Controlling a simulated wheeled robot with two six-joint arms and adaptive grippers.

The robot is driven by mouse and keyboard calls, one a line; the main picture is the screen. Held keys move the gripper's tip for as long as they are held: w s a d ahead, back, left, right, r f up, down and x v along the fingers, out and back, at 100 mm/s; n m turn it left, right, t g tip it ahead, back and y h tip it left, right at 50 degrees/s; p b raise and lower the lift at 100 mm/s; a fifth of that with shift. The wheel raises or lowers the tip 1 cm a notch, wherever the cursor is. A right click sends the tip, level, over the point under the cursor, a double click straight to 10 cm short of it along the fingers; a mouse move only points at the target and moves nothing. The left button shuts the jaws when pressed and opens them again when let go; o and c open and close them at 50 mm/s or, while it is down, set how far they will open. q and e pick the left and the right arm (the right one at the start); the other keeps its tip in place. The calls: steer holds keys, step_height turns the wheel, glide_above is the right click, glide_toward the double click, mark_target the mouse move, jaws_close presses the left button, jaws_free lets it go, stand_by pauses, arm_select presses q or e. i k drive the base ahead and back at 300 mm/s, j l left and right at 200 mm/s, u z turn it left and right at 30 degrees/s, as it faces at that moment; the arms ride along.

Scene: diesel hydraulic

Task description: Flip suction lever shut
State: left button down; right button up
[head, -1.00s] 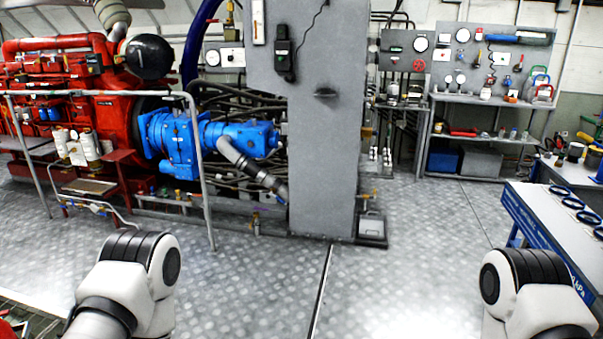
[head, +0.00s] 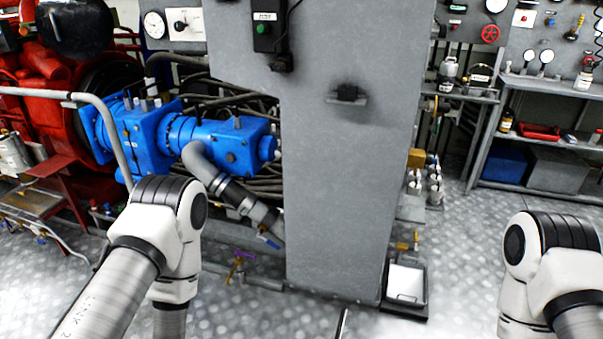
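A grey suction pipe (head: 205,170) runs down to the right from the blue pump (head: 215,140) towards the foot of the grey column. A small blue lever (head: 268,241) shows at the pipe's lower end and looks angled along it; its exact setting is too small to tell. My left arm comes in at the lower left, left of the pipe, and my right arm at the lower right. Both grippers are outside the picture.
The grey column (head: 345,190) stands just right of the pipe, with a white tray (head: 407,283) at its foot. A grey handrail (head: 115,135) and a red engine (head: 40,100) are at the left. Open floor (head: 450,270) lies in front and right of the column.

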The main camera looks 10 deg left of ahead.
mark_target(269, 242)
steer(key=i+j+z, duration=0.1)
steer(key=i, duration=1.55)
